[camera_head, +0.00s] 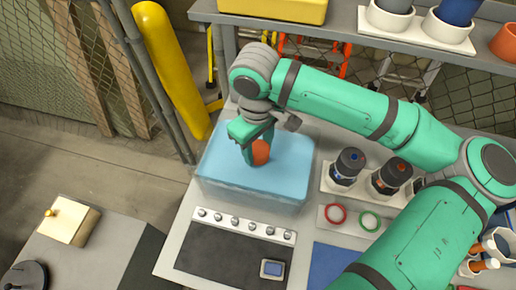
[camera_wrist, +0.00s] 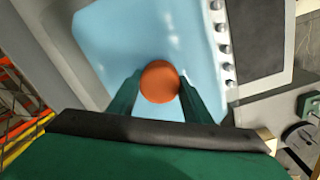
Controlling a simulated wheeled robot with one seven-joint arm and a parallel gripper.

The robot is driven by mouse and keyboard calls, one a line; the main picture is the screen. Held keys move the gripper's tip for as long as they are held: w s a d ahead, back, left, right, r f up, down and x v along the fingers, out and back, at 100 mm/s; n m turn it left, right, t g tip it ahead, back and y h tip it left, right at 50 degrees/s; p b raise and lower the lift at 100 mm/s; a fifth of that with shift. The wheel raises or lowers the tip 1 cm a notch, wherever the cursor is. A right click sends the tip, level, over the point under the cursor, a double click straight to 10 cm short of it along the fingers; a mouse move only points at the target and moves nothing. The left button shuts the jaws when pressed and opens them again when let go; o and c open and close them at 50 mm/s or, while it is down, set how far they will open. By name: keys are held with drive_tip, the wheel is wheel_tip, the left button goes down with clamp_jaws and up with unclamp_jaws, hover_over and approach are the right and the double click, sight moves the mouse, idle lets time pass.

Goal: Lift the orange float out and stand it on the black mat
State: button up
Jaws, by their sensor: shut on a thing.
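The orange float (camera_head: 261,152) is at the water of the clear-walled tank (camera_head: 250,199), near the middle of the tank. My gripper (camera_head: 252,146) reaches down from above and is shut on the float. In the wrist view the float (camera_wrist: 160,82) shows as a round orange top between the two green fingers of my gripper (camera_wrist: 158,90). Whether the float's lower end is still in the water cannot be told. The black mat (camera_head: 225,255) lies on the bench in front of the tank.
A strip of several knobs (camera_head: 243,226) runs between tank and mat. A small blue-screened device (camera_head: 272,269) sits at the mat's right corner. Red (camera_head: 335,214) and green (camera_head: 369,220) rings and two dark cylinders (camera_head: 348,167) stand right of the tank. Most of the mat is clear.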

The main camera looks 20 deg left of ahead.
sight(258, 149)
drive_tip(key=shift+r, duration=0.35)
drive_tip(key=r, duration=0.2)
drive_tip(key=shift+s+r, duration=0.2)
drive_tip(key=shift+r, duration=0.2)
drive_tip(key=s+d+r, duration=0.3)
drive_tip(key=s+r, duration=0.7)
drive_tip(key=s, duration=0.3)
wheel_tip(258, 149, up, 9)
drive_tip(key=shift+s+r, duration=0.15)
drive_tip(key=shift+s, duration=0.05)
idle(0.3)
drive_tip(key=shift+a, duration=0.1)
idle(1.0)
